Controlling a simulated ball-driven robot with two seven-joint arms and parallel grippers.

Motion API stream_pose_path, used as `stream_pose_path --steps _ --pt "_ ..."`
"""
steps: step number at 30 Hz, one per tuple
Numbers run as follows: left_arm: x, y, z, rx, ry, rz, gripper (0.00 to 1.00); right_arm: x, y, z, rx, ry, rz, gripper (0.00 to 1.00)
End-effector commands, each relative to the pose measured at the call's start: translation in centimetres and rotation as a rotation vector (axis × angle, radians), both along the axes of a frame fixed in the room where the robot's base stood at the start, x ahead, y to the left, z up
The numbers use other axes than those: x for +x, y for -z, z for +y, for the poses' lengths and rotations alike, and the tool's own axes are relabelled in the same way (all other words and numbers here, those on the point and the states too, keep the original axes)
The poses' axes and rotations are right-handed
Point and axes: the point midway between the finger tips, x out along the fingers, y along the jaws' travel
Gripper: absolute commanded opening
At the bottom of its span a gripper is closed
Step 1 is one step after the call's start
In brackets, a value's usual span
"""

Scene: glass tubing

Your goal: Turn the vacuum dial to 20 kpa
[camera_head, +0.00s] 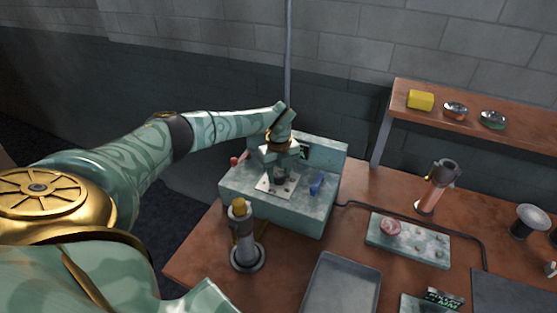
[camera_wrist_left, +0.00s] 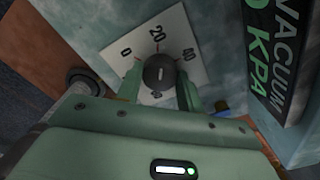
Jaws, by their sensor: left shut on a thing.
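The vacuum dial (camera_wrist_left: 160,68) is a dark round knob with a short white mark on its face. It sits on a white plate (camera_wrist_left: 125,53) printed with 0 at left, 20 at top and 40 at right; a lower number is partly covered. The white mark lies roughly along the line towards 20, but which end points is unclear. My left gripper (camera_wrist_left: 158,80) has a finger on each side of the dial and is shut on it. In the head view my left gripper (camera_head: 281,174) reaches down over the plate (camera_head: 264,187), mostly hiding the dial. My right gripper is not in view.
The green box (camera_head: 295,217) carries a blue lever (camera_head: 317,184) and a red knob (camera_head: 234,161) beside the dial. A "VACUUM KPA" sign (camera_wrist_left: 278,50) stands close by. A metal cylinder (camera_head: 243,236) stands in front. A grey tray (camera_head: 341,285) lies on the wooden table.

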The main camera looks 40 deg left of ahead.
Motion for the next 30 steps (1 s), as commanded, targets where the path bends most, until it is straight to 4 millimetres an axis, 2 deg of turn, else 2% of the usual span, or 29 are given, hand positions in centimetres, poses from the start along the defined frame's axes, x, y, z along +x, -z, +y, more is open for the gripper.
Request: stream_pose_path --steps 7,20,21,23,24,30 --pt "0.17 -0.24 0.09 0.001 -0.059 -0.006 0.15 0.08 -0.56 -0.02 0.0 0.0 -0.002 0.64" --pt "0.19 -0.2 0.13 0.002 -0.068 -0.006 0.15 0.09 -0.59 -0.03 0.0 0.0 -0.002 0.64" --pt "0.19 -0.21 0.13 0.002 -0.068 -0.006 0.4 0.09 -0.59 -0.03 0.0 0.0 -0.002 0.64" --pt "0.17 -0.2 0.12 0.002 -0.067 -0.006 0.57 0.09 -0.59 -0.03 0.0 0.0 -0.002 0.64" --pt "0.16 -0.19 0.11 0.002 -0.067 -0.005 0.59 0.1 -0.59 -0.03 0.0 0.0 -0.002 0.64" --pt "0.09 -0.1 0.06 0.001 -0.067 -0.003 0.59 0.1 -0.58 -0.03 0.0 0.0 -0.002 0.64"
